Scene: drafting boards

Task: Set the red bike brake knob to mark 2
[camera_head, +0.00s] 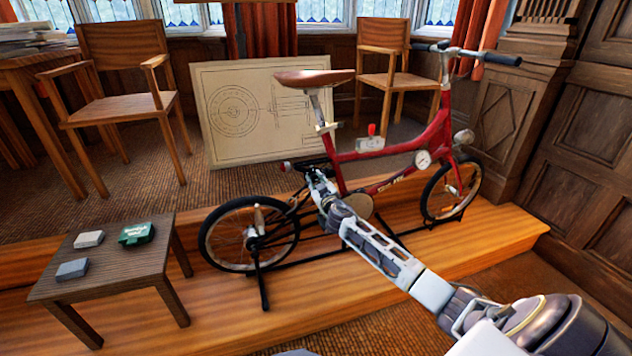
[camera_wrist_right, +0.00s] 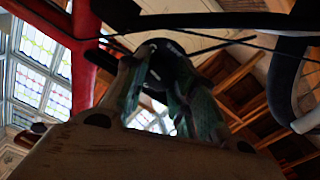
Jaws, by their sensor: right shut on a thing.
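The red bike (camera_head: 408,146) stands upright in a black stand on the wooden step. My right arm reaches up from the lower right, and its gripper (camera_head: 312,172) is below the saddle, at the rear part of the frame. In the right wrist view, the two fingers of that gripper (camera_wrist_right: 158,95) are shut on a dark rounded part, which I take to be the brake knob (camera_wrist_right: 170,65). In the head view the knob is hidden at the gripper, and no mark on it can be read. My left gripper is out of view.
A drawing board (camera_head: 235,118) leans behind the bike. Thin cables cross near my right fingers.

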